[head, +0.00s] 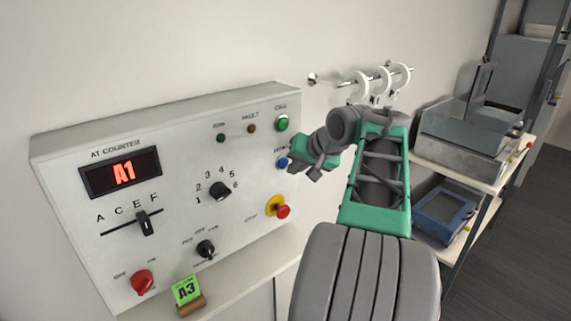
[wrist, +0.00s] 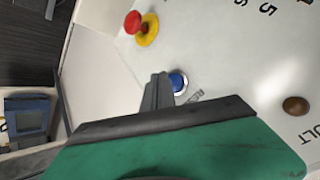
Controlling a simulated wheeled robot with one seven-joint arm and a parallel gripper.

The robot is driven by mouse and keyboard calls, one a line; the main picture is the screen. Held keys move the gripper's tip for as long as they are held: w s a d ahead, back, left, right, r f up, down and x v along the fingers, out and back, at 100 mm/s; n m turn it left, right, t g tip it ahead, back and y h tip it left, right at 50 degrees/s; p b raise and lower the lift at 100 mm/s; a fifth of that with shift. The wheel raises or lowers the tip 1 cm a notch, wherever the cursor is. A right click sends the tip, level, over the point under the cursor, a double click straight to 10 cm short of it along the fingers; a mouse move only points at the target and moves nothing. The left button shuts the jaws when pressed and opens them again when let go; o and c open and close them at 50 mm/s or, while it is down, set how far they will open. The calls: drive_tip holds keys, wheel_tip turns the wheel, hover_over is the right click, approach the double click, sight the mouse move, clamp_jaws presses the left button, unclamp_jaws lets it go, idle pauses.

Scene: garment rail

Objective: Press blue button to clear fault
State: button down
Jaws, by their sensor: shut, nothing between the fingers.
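The blue button (head: 283,162) sits on the right side of the white control panel (head: 110,215), below a green button and above the red stop button. It also shows in the wrist view (wrist: 177,83), ringed in silver, with part of the word "RES..." beside it. My gripper (head: 287,172) is shut and empty, its fingertips right by the blue button. In the wrist view the fingers (wrist: 158,90) overlap the button's edge; I cannot tell whether they touch it. The panel's red display (head: 123,173) reads "A1".
A red stop button on a yellow base (head: 278,207) is below the blue button. The green button (head: 282,123) is above it. A rotary knob (head: 219,190), a slider (head: 145,224) and a green "A3" card (head: 186,290) are further left. A shelf with trays (head: 460,150) stands right.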

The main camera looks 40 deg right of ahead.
drive_tip(key=s, duration=0.5)
idle(0.5)
drive_tip(key=shift+d, duration=0.1)
drive_tip(key=s+d+f+g+h, duration=0.1)
drive_tip(key=s+d+f+g, duration=0.2)
drive_tip(key=s+f, duration=0.55)
drive_tip(key=s+a+f+m+g, duration=0.1)
drive_tip(key=s+a+f, duration=0.1)
drive_tip(key=f, duration=0.2)
drive_tip(key=s+a+f+g, duration=0.2)
drive_tip(key=s+a+f, duration=0.1)
drive_tip(key=f, duration=0.1)
drive_tip(key=w+a+n, duration=0.2)
drive_tip(key=a+n, duration=0.2)
drive_tip(key=a, duration=1)
drive_tip(key=w+a+n+y, duration=0.1)
drive_tip(key=w+a+n, duration=0.2)
drive_tip(key=a, duration=1.2)
drive_tip(key=shift+n+t+y, duration=0.3)
drive_tip(key=shift+n+t, duration=0.1)
drive_tip(key=shift+n, duration=0.8)
